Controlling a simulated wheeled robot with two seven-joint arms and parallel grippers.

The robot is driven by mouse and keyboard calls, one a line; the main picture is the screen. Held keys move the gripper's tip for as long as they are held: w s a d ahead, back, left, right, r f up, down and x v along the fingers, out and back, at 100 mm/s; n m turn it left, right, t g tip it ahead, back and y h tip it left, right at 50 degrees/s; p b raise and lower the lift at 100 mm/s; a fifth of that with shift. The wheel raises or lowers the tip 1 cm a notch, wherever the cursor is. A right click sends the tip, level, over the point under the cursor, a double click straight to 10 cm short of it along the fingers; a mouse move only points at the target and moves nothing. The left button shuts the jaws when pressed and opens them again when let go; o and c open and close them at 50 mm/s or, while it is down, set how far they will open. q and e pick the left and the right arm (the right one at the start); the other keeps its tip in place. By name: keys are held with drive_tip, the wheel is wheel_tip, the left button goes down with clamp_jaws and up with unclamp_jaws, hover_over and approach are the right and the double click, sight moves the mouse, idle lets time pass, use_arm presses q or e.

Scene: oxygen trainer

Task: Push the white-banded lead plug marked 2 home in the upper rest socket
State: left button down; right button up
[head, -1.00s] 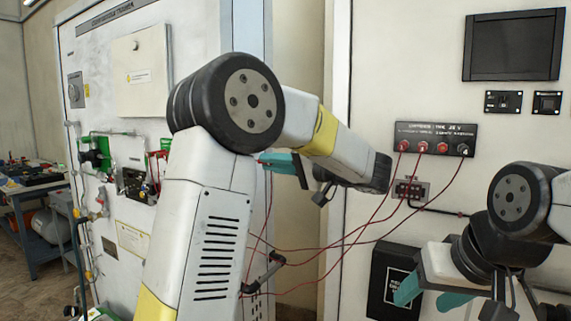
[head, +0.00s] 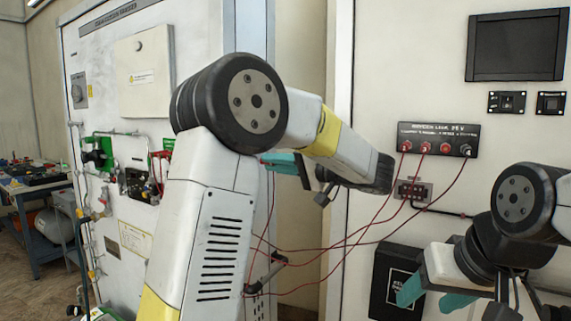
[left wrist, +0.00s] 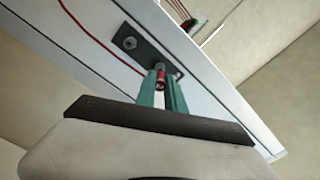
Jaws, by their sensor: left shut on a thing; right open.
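In the left wrist view my left gripper (left wrist: 161,92) is shut on a lead plug (left wrist: 160,84) with a red body. Its white band and number cannot be read. The plug is at a dark socket plate (left wrist: 148,58) on a white panel edge; the fingers hide how deep it sits. A round socket (left wrist: 130,42) shows empty beside it on the plate. In the head view the teal fingers of my left gripper (head: 284,162) show partly behind my arm, and the plug and plate are hidden. My right gripper (head: 432,299) is open and empty at the lower right.
Red leads (head: 345,240) sag from the black terminal panel (head: 437,140) towards the left, past a dark bracket (head: 264,276). A small grey connector block (head: 412,191) and a black box (head: 394,285) are on the right wall. A red lead (left wrist: 88,38) crosses the white panel.

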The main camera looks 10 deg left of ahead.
use_arm(q)
drive_tip(key=shift+x, duration=1.35)
drive_tip(key=c, duration=1.3)
unclamp_jaws()
drive_tip(key=shift+c, duration=0.2)
